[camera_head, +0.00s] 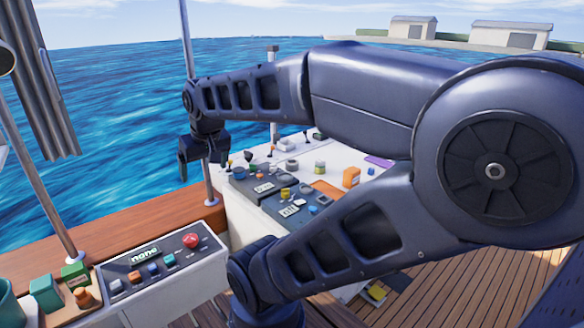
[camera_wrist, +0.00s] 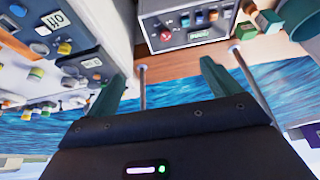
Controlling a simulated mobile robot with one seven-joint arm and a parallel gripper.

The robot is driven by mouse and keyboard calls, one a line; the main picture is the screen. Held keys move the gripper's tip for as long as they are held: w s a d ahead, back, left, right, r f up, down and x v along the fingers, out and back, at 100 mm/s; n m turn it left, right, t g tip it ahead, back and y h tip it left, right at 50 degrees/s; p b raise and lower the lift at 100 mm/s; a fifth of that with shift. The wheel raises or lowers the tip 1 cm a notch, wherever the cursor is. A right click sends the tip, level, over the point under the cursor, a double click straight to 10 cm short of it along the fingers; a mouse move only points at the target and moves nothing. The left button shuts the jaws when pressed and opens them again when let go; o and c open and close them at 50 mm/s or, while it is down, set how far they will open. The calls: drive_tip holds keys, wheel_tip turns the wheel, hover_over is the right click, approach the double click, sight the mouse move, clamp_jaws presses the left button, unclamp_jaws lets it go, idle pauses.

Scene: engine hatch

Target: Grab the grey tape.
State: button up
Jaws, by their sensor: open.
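A small grey round item (camera_head: 292,165), which looks like the grey tape, lies among other small things on the white hatch top in the head view; it is too small to be sure. My gripper (camera_head: 203,165) hangs from the arm to the left of the hatch top, apart from that item. In the wrist view my gripper (camera_wrist: 165,76) shows two fingers spread wide with nothing between them. I cannot tell for sure which of the small items in the wrist view is the grey tape.
The white hatch top (camera_head: 335,148) carries dark control panels (camera_head: 275,205), an orange block (camera_head: 351,176), a yellow-green roll (camera_head: 320,167) and several small parts. A grey control box (camera_head: 160,268) with a red button stands front left. A pole (camera_head: 188,50) rises beside my gripper. Water lies beyond the wooden rail (camera_head: 100,218).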

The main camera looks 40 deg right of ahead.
drive_tip(key=w+d+r+m, duration=0.1)
drive_tip(key=w+d, duration=0.3)
drive_tip(key=w, duration=0.3)
drive_tip(key=w+d+m, duration=0.2)
drive_tip(key=w+d, duration=0.3)
drive_tip(key=w, duration=0.2)
drive_tip(key=m+g+h, duration=0.2)
drive_tip(key=m+h, duration=0.1)
drive_tip(key=m, duration=0.4)
hover_over(292, 162)
drive_tip(key=s+a, duration=0.3)
wheel_tip(292, 162, down, 22)
drive_tip(key=f, duration=0.1)
drive_tip(key=shift+w+d+x, duration=0.1)
drive_tip(key=shift+w+x, duration=0.05)
drive_tip(key=shift+x, duration=1.5)
drive_tip(key=shift+w+d+x, duration=0.1)
drive_tip(key=shift+w+x, duration=0.05)
drive_tip(key=shift+x, duration=1.45)
drive_tip(key=shift+w+d+x, duration=0.1)
drive_tip(key=shift+w+x, duration=0.05)
drive_tip(key=shift+x, duration=1.5)
drive_tip(key=shift+r, duration=0.25)
drive_tip(key=shift+c, duration=0.4)
drive_tip(key=c, duration=1)
